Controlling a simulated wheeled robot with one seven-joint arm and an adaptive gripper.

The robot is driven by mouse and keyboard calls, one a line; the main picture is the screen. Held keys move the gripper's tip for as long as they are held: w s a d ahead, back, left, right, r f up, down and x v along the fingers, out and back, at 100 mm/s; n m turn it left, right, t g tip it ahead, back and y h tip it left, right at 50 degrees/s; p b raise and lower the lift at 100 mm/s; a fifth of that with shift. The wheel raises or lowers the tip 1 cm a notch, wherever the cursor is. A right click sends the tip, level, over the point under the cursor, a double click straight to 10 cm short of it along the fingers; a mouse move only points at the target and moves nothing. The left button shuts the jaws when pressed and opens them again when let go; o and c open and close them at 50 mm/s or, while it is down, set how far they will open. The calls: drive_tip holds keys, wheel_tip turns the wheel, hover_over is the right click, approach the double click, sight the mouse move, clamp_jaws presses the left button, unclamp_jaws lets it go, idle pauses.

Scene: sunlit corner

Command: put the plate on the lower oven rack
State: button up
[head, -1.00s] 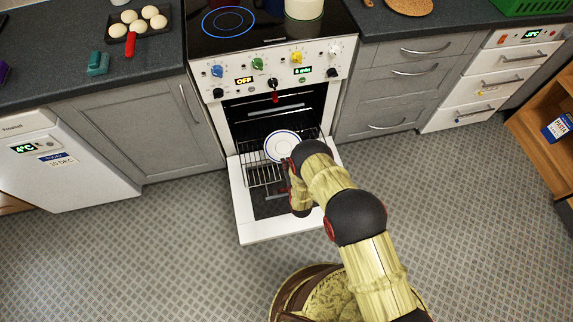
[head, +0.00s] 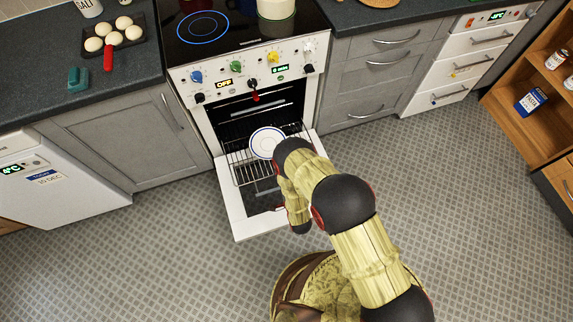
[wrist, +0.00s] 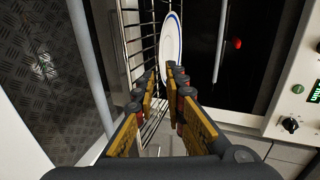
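The white plate with a blue rim (head: 267,142) lies flat at the oven mouth, on or just above the wire oven rack (head: 240,168). The rack is pulled part way out above the open door. In the wrist view the plate (wrist: 171,40) appears nearly edge-on, beside and parallel to the rack (wrist: 133,40). My gripper (wrist: 165,72) is at the plate's near edge. Its fingertips are spaced apart, one on each side of that edge, with a gap showing. My arm hides the gripper in the head view. I cannot tell if the plate touches the rack.
The oven door (head: 240,218) is lowered in front, under the rack. The control panel (head: 245,75) with knobs is above the opening. Grey cabinets (head: 125,140) flank the oven. A wooden shelf (head: 520,120) stands at the right. The floor in front is clear.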

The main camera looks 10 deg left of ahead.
drive_tip(key=w+r+n+h, duration=0.2)
drive_tip(key=w+r, duration=1.4)
drive_tip(key=r, duration=0.4)
drive_tip(key=w+d+r+n+g+h, duration=0.15)
drive_tip(key=d+r, duration=0.35)
drive_tip(key=r, duration=0.7)
drive_tip(key=w+d+r+n+g+h, duration=0.15)
drive_tip(key=d+r, duration=0.45)
drive_tip(key=r, duration=0.6)
drive_tip(key=s+d+r+n+g, duration=0.1)
drive_tip(key=s+d+r+n, duration=0.3)
drive_tip(key=s+d+r, duration=1.15)
drive_tip(key=s+d+r+n, duration=0.1)
drive_tip(key=s+d+r, duration=0.1)
drive_tip(key=s, duration=0.5)
drive_tip(key=s+d+r+n+g+h, duration=0.1)
drive_tip(key=s+d+r, duration=0.1)
drive_tip(key=s, duration=0.6)
drive_tip(key=s+d+r+g+h, duration=0.1)
drive_tip(key=s+d+r, duration=0.1)
drive_tip(key=s, duration=0.6)
drive_tip(key=shift+d+r+n, duration=0.35)
drive_tip(key=shift+r+n, duration=0.05)
